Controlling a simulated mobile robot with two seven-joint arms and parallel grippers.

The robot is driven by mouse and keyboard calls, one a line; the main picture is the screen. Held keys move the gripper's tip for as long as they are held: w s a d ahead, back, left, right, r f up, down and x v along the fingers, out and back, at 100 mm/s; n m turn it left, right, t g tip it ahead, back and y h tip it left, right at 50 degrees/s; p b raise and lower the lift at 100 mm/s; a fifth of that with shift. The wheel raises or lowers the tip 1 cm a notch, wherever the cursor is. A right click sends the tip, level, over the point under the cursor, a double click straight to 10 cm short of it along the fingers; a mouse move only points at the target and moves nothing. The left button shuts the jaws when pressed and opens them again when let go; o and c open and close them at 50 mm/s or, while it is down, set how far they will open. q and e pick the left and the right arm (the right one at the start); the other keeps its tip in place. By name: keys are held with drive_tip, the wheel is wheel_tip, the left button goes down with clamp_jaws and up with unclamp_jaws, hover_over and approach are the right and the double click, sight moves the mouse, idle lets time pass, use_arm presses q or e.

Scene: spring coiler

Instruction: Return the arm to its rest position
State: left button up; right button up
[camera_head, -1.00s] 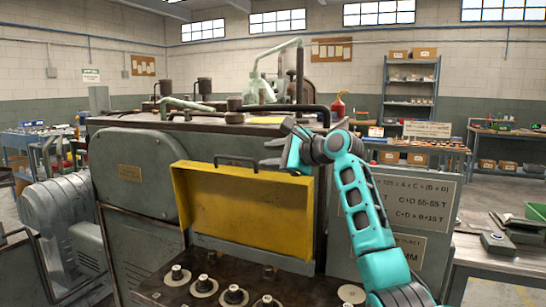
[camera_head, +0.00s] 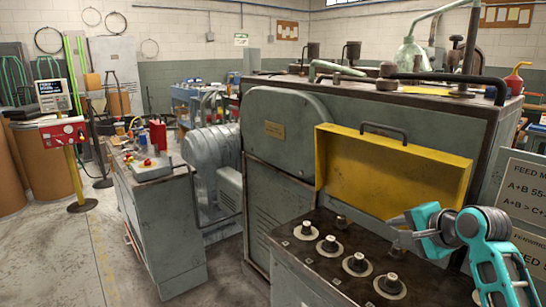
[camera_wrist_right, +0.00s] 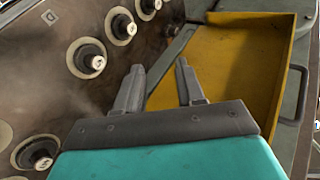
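My right arm with its teal gripper (camera_head: 398,232) comes in from the right in the head view. The gripper points left, over the right part of the dark knob panel and in front of the yellow cover (camera_head: 395,170). In the right wrist view my right gripper (camera_wrist_right: 158,78) has its two fingers apart with nothing between them. The yellow cover (camera_wrist_right: 235,65) lies beyond and to the right of the fingers, and several round knobs (camera_wrist_right: 90,58) lie to the left. My left gripper is in neither view.
The grey coiling machine (camera_head: 295,120) fills the middle. Its dark panel (camera_head: 300,262) carries several knobs. A cabinet (camera_head: 165,240) with a red-button box (camera_head: 150,165) stands to the left. A yellow-post control stand (camera_head: 75,165) is farther left, with open floor between.

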drive_tip(key=s+a+f+n, duration=0.1)
drive_tip(key=s+f, duration=0.1)
drive_tip(key=f, duration=0.1)
drive_tip(key=s+a+f+n+g, duration=0.1)
drive_tip(key=s+f, duration=0.2)
drive_tip(key=s+a+f+n+g, duration=0.1)
drive_tip(key=s+f+n, duration=0.1)
drive_tip(key=s, duration=0.1)
drive_tip(key=shift+f+h, duration=0.4)
drive_tip(key=s+a+f+n+g+h, duration=0.1)
drive_tip(key=s+a+f+n+g, duration=0.2)
drive_tip(key=s, duration=0.6)
drive_tip(key=s+f+n, duration=0.3)
drive_tip(key=s+n, duration=0.1)
drive_tip(key=s, duration=0.5)
drive_tip(key=s+a+f+n+g+h, duration=0.1)
drive_tip(key=s+a+f+n+g, duration=0.2)
drive_tip(key=s, duration=0.6)
drive_tip(key=w+a+f+n+t+y, duration=0.1)
drive_tip(key=w+f+t, duration=0.6)
drive_tip(key=f+t, duration=0.1)
drive_tip(key=shift+a+f+n+y, duration=0.2)
drive_tip(key=shift+f+n+y, duration=0.05)
drive_tip(key=shift+n+y, duration=0.05)
drive_tip(key=shift+r, duration=0.1)
